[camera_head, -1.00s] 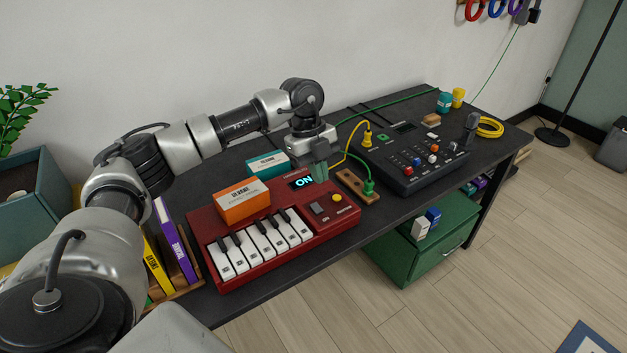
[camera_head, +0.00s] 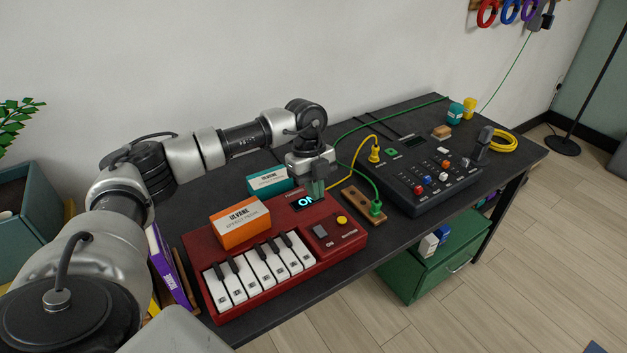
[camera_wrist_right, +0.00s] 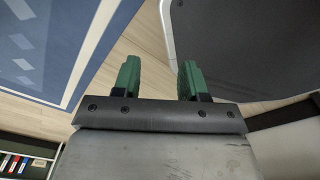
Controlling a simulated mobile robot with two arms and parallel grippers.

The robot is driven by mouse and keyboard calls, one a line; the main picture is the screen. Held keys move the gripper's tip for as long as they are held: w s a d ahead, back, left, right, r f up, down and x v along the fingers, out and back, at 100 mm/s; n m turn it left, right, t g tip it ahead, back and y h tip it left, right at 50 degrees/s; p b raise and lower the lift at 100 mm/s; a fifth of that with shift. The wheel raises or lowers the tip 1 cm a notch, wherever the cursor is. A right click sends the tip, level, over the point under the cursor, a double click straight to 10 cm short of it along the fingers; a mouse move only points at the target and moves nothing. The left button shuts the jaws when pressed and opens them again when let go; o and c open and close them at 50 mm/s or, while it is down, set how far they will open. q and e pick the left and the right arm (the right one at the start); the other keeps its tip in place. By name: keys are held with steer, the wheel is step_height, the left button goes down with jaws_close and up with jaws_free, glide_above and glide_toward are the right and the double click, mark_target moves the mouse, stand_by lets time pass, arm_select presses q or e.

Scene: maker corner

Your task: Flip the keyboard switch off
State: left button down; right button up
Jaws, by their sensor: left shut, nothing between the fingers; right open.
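The red keyboard (camera_head: 283,280) lies on the black table in the head view. Its display (camera_head: 305,202) glows with "ON" lettering, partly hidden by my gripper. My right gripper (camera_wrist_right: 160,78) is open and empty in the right wrist view, away from the keyboard.
An orange box (camera_head: 240,224) rests on the keyboard's back left, with a teal box (camera_head: 268,181) behind. A wooden block with a green plug (camera_head: 364,206) and a dark mixer (camera_head: 425,178) stand to the right. Yellow and green cables run behind.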

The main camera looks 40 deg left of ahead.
arm_select(q)
glide_above(317, 229)
steer(key=x, duration=0.3)
steer(key=a+x, duration=0.1)
steer(key=x, duration=0.1)
steer(key=shift+w+f, duration=0.2)
steer(key=shift+f, duration=0.15)
steer(key=f, duration=0.3)
steer(key=shift+w+a+p, duration=0.1)
steer(key=shift+a+p, duration=0.1)
steer(key=shift+p, duration=0.15)
steer(key=shift+f, duration=0.35)
arm_select(e)
steer(key=shift+s+a+r, duration=0.25)
steer(key=shift+a+r, duration=0.1)
steer(key=shift+r, duration=0.1)
steer(key=shift+d, duration=0.1)
arm_select(q)
steer(key=shift+f, duration=0.1)
arm_select(e)
steer(key=shift+f, duration=0.1)
arm_select(q)
steer(key=shift+w+a+f+h+b, duration=0.1)
steer(key=shift+a+f+h+b, duration=0.1)
steer(key=shift+f+h+b, duration=0.15)
arm_select(e)
steer(key=shift+f, duration=0.15)
steer(key=shift+w, duration=0.1)
